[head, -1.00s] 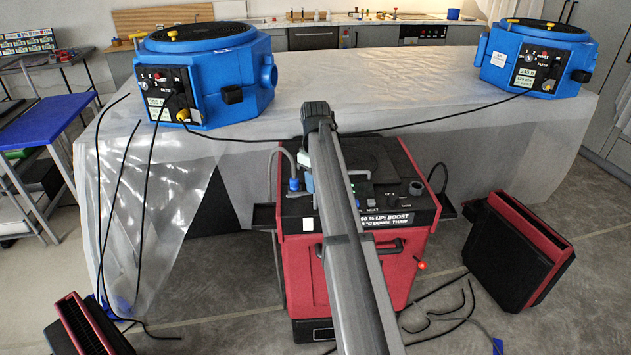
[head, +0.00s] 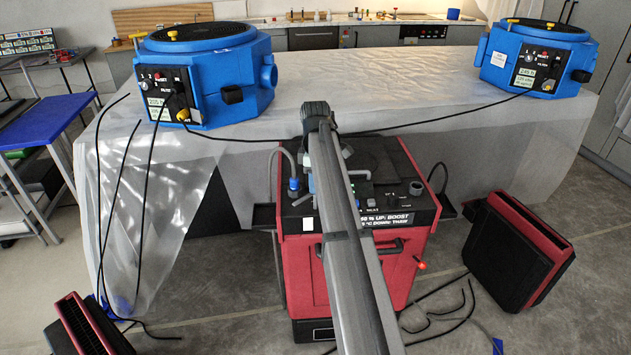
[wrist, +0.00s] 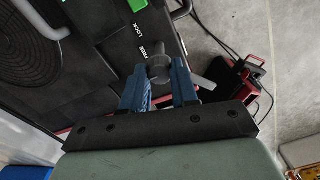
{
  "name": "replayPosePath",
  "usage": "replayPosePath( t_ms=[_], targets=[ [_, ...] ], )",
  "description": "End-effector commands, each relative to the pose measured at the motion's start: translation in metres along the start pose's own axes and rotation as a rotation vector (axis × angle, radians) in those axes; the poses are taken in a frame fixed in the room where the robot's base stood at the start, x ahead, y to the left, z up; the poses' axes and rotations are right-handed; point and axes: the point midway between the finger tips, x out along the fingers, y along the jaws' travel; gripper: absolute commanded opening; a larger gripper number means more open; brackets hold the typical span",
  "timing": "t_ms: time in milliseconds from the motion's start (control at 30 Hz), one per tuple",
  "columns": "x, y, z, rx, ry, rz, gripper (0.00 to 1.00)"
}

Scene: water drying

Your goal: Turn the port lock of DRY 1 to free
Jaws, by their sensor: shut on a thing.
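The port lock is a grey round knob (wrist: 160,68) in the wrist view, with a flat grey lever (wrist: 202,82) showing to its right. White FREE and LOCK labels sit on the black panel beside it, FREE closer to the knob. My gripper (wrist: 161,76) has its two blue fingers on either side of the knob and is shut on it. The lever passes beyond the right finger. In the head view the red unit (head: 355,270) with a black top stands under my arm, which hides the gripper and the knob. I cannot read a DRY 1 name on it.
Two blue machines (head: 205,75) (head: 538,60) stand on the sheet-covered table (head: 400,85) behind. Red-and-black units (head: 515,250) (head: 85,325) stand on the floor to the right and front left. Black cables run over the table and floor.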

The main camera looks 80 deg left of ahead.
Motion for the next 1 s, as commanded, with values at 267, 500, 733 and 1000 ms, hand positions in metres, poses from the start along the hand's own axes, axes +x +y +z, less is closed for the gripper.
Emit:
replayPosePath(
  t_ms=[267, 500, 733, 1000],
  targets=[
    [0.000, 0.000, 0.000, -0.005, 0.000, 0.001, 0.00],
    [0.000, 0.000, 0.000, -0.003, 0.000, 0.001, 0.45],
    [0.000, 0.000, 0.000, -0.003, 0.000, 0.000, 0.54],
    [-0.011, 0.001, 0.000, -0.002, 0.000, 0.001, 0.54]
  ],
)
